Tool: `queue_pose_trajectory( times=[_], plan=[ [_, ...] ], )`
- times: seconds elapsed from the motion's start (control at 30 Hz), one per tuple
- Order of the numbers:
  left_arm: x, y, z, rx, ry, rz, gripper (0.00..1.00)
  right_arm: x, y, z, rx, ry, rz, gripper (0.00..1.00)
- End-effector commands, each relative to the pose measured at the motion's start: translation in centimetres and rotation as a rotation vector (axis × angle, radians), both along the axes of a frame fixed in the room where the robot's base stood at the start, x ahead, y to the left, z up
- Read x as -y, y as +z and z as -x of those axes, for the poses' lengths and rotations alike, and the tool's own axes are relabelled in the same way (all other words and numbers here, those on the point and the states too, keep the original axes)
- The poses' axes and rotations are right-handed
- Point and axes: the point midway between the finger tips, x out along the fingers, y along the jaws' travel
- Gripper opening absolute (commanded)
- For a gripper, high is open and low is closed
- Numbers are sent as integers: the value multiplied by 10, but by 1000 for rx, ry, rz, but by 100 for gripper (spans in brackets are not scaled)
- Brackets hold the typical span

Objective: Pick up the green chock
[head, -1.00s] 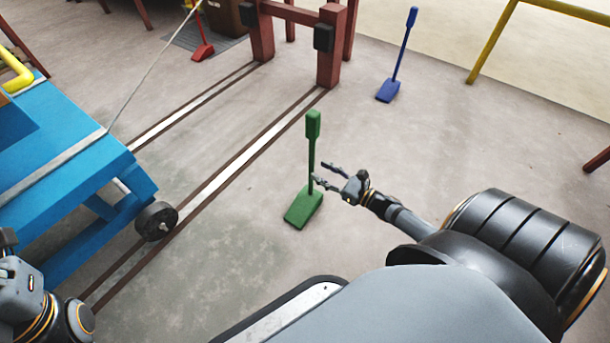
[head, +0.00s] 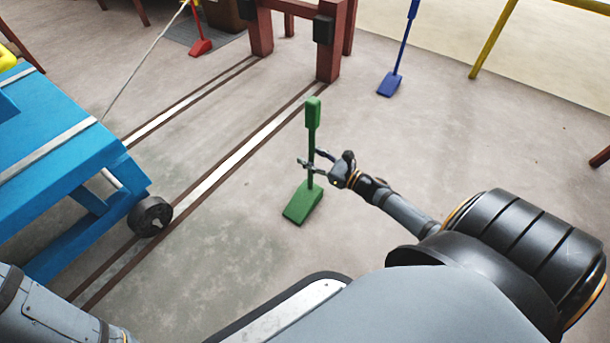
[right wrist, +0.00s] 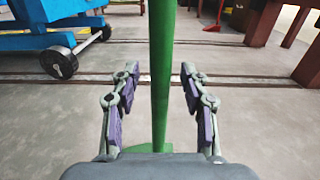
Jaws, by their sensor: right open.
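The green chock (head: 303,204) is a wedge on the floor with an upright green post and a thicker green grip at its top (head: 313,112). My right gripper (head: 312,161) is open at the lower half of the post. In the right wrist view the green post (right wrist: 161,80) stands between the two open fingers (right wrist: 160,95), with a gap on each side. The chock's base is mostly hidden there behind the gripper body. My left arm shows at the lower left of the head view, but its gripper is out of view.
A blue wheeled cart (head: 70,170) stands at the left beside floor rails (head: 215,178). A blue chock (head: 389,84) and a red chock (head: 200,46) stand farther back. A dark red frame (head: 328,50) stands at the rails' far end. Floor around the green chock is clear.

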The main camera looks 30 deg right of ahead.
Motion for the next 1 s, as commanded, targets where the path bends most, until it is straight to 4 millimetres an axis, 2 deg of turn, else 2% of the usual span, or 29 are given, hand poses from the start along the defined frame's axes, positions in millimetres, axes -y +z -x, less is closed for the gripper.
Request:
queue_pose_trajectory(
  times=[0.1, 0.4, 0.43, 1.0],
  plan=[
    [0, 0, 0, -1, 0, 0, 40, 0, 0, 0, 0, 0, 0, 43],
    [0, 0, 0, 0, 0, 0, 40, 0, 0, 0, 0, 0, 0, 2],
    [0, 0, 0, 0, 0, 0, 40, 0, 0, 0, 0, 0, 0, 0],
    [1, -1, -2, -6, 3, -4, 40, -1, 3, 0, 4, 3, -3, 0]
  ],
)
